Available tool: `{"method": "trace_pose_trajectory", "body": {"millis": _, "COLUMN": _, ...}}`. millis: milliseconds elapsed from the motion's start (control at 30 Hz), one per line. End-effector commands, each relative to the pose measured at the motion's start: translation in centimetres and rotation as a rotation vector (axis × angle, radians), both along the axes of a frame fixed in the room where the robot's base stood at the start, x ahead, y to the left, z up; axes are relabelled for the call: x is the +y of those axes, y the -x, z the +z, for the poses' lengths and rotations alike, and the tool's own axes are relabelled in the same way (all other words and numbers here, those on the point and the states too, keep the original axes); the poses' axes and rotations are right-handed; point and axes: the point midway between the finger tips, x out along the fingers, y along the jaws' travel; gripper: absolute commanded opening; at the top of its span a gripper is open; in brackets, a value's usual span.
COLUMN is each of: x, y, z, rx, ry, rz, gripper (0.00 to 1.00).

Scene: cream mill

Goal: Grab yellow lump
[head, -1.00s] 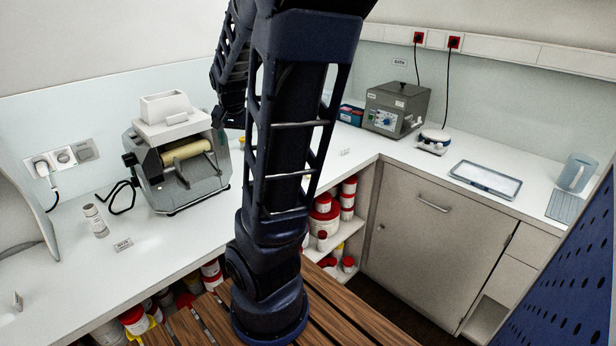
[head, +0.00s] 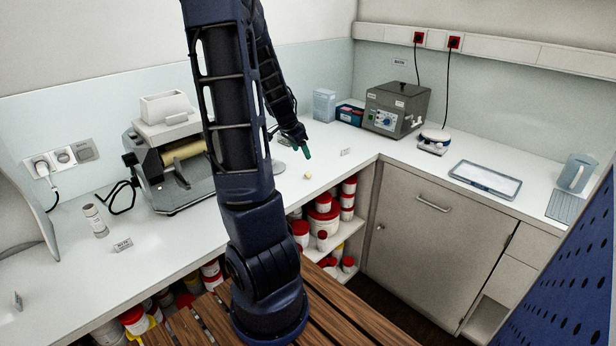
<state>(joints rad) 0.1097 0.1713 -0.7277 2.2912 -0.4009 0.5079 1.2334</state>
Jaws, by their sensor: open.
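A small pale yellow lump (head: 307,175) lies on the white counter in the head view, right of my arm and near the counter's front edge. My gripper (head: 303,152) hangs above the counter, just behind and above the lump in the picture, with green fingertips pointing down. It is open and apart from the lump. The fingers are small here, and the gap between them is hard to make out.
A roller mill (head: 178,160) stands left of my arm. A grey disc-shaped base (head: 279,166) is partly hidden near the lump. A small label (head: 346,152) stands to the right. A grey bath unit (head: 396,109) and a light blue box (head: 324,105) stand at the back.

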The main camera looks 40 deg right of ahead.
Motion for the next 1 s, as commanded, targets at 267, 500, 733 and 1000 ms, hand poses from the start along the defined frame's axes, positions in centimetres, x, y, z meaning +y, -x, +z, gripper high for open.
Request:
{"method": "trace_pose_trajectory", "body": {"millis": 267, "x": -1.2, "y": 0.3, "z": -2.8, "rx": 0.003, "ry": 0.001, "rz": -0.006, "gripper": 0.64}}
{"method": "trace_pose_trajectory", "body": {"millis": 500, "x": -1.9, "y": 0.4, "z": -4.9, "rx": 0.003, "ry": 0.001, "rz": -0.002, "gripper": 0.64}}
{"method": "trace_pose_trajectory", "body": {"millis": 733, "x": -2.0, "y": 0.4, "z": -6.0, "rx": 0.002, "ry": 0.000, "rz": -0.002, "gripper": 0.64}}
{"method": "trace_pose_trajectory", "body": {"millis": 1000, "x": -2.5, "y": 0.6, "z": -9.3, "rx": 0.003, "ry": 0.000, "rz": -0.003, "gripper": 0.64}}
